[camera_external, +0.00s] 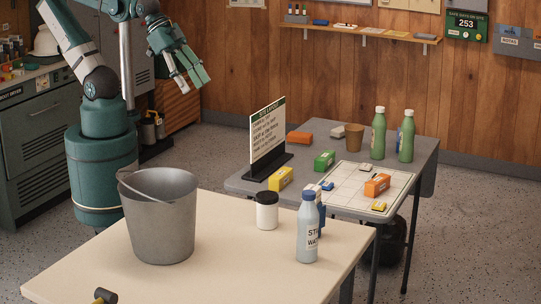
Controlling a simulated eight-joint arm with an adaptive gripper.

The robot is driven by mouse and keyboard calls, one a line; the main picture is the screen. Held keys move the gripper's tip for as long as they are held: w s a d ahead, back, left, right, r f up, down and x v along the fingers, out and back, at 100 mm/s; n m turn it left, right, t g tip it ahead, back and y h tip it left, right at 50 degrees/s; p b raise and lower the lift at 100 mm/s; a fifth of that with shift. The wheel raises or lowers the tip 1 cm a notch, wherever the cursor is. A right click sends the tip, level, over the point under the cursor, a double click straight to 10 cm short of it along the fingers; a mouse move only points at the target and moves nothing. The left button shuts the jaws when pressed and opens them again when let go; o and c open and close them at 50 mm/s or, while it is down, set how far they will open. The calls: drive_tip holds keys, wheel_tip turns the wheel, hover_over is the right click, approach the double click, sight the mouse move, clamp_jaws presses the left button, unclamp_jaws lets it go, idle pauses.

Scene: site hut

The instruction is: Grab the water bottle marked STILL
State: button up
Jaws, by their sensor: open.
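A clear bluish water bottle (308,236) with a blue cap stands upright near the right end of the cream table in the front. Its white label shows the letters "ST" and "WA"; the rest of the words is cut off or too small to read. A second bottle with dark blue on it (321,212) stands right behind it and is mostly hidden, so I cannot read its label. My gripper (192,78) is open and empty. It hangs in the air at the upper left, well above and away from both bottles.
A large grey bucket (160,220) and a white jar with a black lid (267,213) stand on the cream table (235,270). A hammer (104,296) lies at its front. Behind, a grey table holds a sign (267,133), boxes and two green bottles.

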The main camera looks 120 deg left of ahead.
drive_tip(key=w+d+r+m+g+h, duration=0.1)
drive_tip(key=w+d+r, duration=0.1)
drive_tip(key=w, duration=0.4)
drive_tip(key=w+d+r+m, duration=0.2)
drive_tip(key=w, duration=0.5)
drive_tip(key=m+g+h+p, duration=0.2)
drive_tip(key=m, duration=0.4)
hover_over(307, 211)
drive_tip(key=s+a, duration=1.1)
wheel_tip(307, 211, down, 11)
drive_tip(key=w+d+f, duration=0.2)
drive_tip(key=f, duration=0.2)
drive_tip(key=w+d+f+m+g, duration=0.1)
drive_tip(key=w+d+f, duration=0.1)
drive_tip(key=w+f, duration=0.1)
drive_tip(key=w+d+f+m, duration=0.1)
drive_tip(key=w+d+f, duration=0.1)
drive_tip(key=f, duration=0.3)
drive_tip(key=shift+w+d+f+g+h, duration=0.1)
drive_tip(key=shift+w+f+g+h, duration=0.1)
drive_tip(key=shift+w, duration=0.2)
drive_tip(key=shift+w+d+f+g+h, duration=0.1)
drive_tip(key=shift+w+h, duration=0.1)
drive_tip(key=shift+w, duration=0.15)
drive_tip(key=shift+w+d+f, duration=0.1)
drive_tip(key=shift+w+f, duration=0.05)
drive_tip(key=shift+f, duration=0.2)
drive_tip(key=shift+f, duration=0.1)
drive_tip(key=shift+x, duration=1.15)
drive_tip(key=shift+f, duration=0.1)
